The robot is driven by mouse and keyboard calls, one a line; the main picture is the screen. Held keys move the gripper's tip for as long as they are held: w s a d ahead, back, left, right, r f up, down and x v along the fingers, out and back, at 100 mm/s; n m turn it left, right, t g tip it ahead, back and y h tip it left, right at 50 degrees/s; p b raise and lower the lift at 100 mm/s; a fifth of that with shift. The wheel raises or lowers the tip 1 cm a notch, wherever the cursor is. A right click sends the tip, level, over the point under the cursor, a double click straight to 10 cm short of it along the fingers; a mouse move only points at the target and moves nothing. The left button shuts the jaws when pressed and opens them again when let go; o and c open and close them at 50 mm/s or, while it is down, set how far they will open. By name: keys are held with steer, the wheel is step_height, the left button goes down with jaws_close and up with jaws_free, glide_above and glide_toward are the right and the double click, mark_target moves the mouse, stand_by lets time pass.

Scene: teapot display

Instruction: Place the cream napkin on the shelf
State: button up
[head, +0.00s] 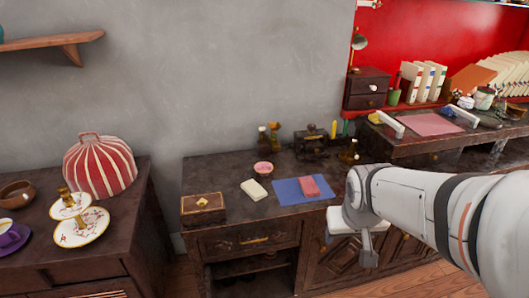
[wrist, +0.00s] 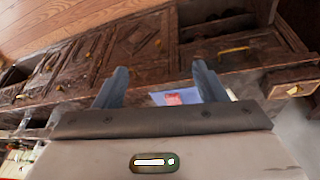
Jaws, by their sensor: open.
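The cream napkin (head: 254,190) lies folded on the dark wooden cabinet top (head: 232,225), between a small wooden box and a blue mat. A wooden wall shelf (head: 45,42) is at the upper left of the head view, high above the striped cosy. My gripper (head: 348,248) is open and empty, to the right of the napkin and in front of the cabinet. In the wrist view its two fingers (wrist: 160,84) stand wide apart, with the cabinet beyond them.
A red cloth (head: 310,187) lies on the blue mat (head: 290,192). The wooden box (head: 203,208) and a pink bowl (head: 263,169) flank the napkin. The striped cosy (head: 100,165) and a tiered plate stand (head: 80,228) are on the left cabinet. Bottles stand at the back.

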steer(key=shift+o, duration=1.4)
steer(key=w+a+f+n+t, duration=0.1)
steer(key=w+f+t, duration=0.2)
steer(key=w, duration=1.2)
steer(key=shift+w+a+f+n, duration=0.2)
steer(key=shift+w+a+n, duration=0.1)
steer(key=shift+n, duration=0.1)
steer(key=n+t+y, duration=0.3)
steer(key=n+y, duration=0.2)
steer(key=y, duration=0.4)
glide_toward(257, 191)
steer(key=shift+w+d+f, duration=0.25)
steer(key=shift+d+f, duration=0.1)
steer(key=shift+d, duration=0.05)
steer(key=shift+t, duration=0.3)
steer(key=x, duration=0.5)
steer(key=a+x, duration=0.1)
steer(key=x, duration=0.1)
steer(key=shift+a, duration=0.2)
steer(key=c, duration=1.1)
